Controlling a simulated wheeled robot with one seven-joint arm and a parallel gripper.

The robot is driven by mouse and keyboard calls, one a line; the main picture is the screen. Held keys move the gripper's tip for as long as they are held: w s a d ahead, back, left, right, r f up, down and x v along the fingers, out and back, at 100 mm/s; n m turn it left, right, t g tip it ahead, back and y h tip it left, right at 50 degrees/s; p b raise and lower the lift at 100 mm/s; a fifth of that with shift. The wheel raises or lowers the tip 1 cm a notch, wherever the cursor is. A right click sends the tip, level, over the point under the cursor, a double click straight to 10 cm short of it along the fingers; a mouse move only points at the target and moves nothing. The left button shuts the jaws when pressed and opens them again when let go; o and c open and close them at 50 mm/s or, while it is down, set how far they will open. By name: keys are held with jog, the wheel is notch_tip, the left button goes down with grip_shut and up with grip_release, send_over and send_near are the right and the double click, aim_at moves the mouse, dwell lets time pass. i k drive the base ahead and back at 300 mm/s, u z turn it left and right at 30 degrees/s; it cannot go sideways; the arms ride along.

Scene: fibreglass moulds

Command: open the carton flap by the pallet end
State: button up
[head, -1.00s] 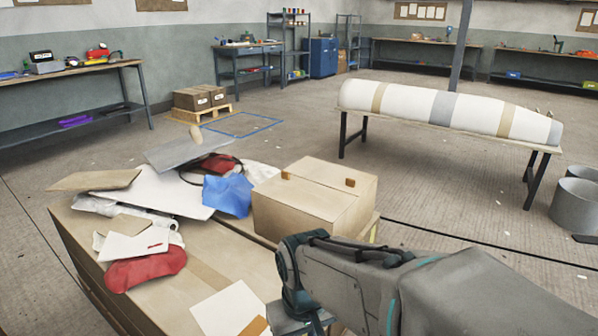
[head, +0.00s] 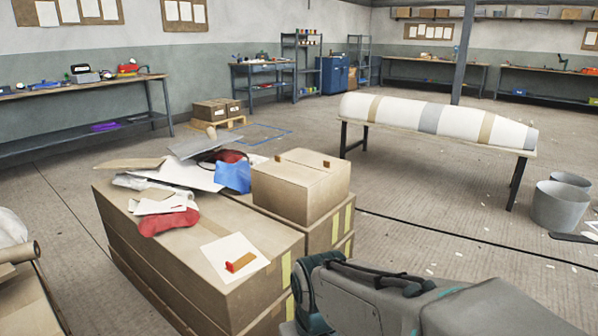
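A closed brown carton (head: 300,197) stands on larger brown cartons (head: 215,262) in the head view. Its top looks flat, with a seam across it and two small brown tabs (head: 327,163) standing up from it. My arm enters from the lower right, in front of the carton stack. My gripper is not in view, beyond or below the visible arm link. A wooden pallet (head: 229,123) with two small brown boxes (head: 210,111) on it sits on the floor far behind the carton.
Boards, a blue cloth (head: 233,177), a red item (head: 168,222) and a white sheet (head: 232,257) clutter the large cartons. A long white mould (head: 400,115) lies on a table to the right. Grey buckets (head: 558,205) stand at far right.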

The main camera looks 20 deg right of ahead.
aim_at(324, 163)
jog(key=z, duration=1.2)
jog(key=i, duration=1.75)
jog(key=u, duration=0.9)
jog(key=i, duration=0.2)
jog(key=u, duration=0.25)
